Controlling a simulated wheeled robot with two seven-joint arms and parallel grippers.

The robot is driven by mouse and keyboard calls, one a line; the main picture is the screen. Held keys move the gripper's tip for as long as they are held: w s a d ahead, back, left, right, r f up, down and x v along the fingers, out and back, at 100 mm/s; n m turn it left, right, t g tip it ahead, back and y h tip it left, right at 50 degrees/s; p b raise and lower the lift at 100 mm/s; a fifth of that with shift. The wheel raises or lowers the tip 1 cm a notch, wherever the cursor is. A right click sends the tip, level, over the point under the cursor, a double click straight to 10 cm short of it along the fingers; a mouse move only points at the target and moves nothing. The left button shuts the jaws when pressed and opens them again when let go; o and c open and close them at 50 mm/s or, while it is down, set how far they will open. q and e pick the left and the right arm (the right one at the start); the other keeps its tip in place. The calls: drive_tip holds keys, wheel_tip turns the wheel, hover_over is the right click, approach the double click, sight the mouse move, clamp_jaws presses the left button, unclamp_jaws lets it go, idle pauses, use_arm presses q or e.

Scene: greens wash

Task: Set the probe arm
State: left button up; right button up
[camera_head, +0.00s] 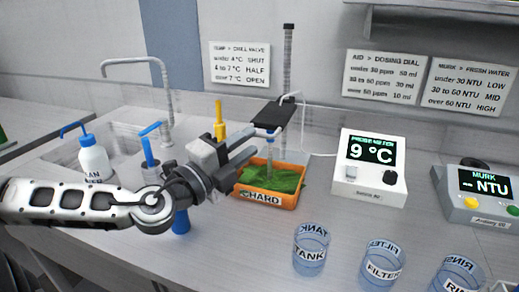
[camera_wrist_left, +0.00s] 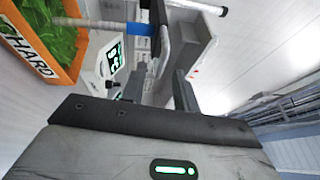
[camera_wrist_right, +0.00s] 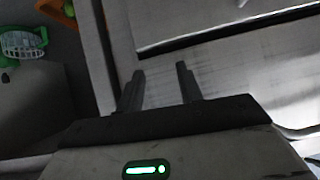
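The probe meter (camera_head: 372,165) reads 9 °C. My left gripper (camera_head: 252,148) is just left of the probe arm's lower side, above the crate's back left. Its fingers (camera_wrist_left: 163,68) are apart, with the arm's grey and black parts just beyond them; contact cannot be told. My right gripper (camera_wrist_right: 160,70) is open and empty, away from the bench objects.
A yellow upright handle (camera_head: 219,120) stands behind my left gripper. A wash bottle (camera_head: 93,158) and sink tap (camera_head: 160,90) are at left. Glasses marked TANK (camera_head: 310,250), FILTER (camera_head: 381,266) and RINSE (camera_head: 458,275) stand at front right. The MURK meter (camera_head: 478,192) is far right.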

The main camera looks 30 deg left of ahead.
sight(258, 136)
use_arm(q)
drive_tip(key=shift+x, duration=2.1)
drive_tip(key=shift+r, duration=0.1)
clamp_jaws()
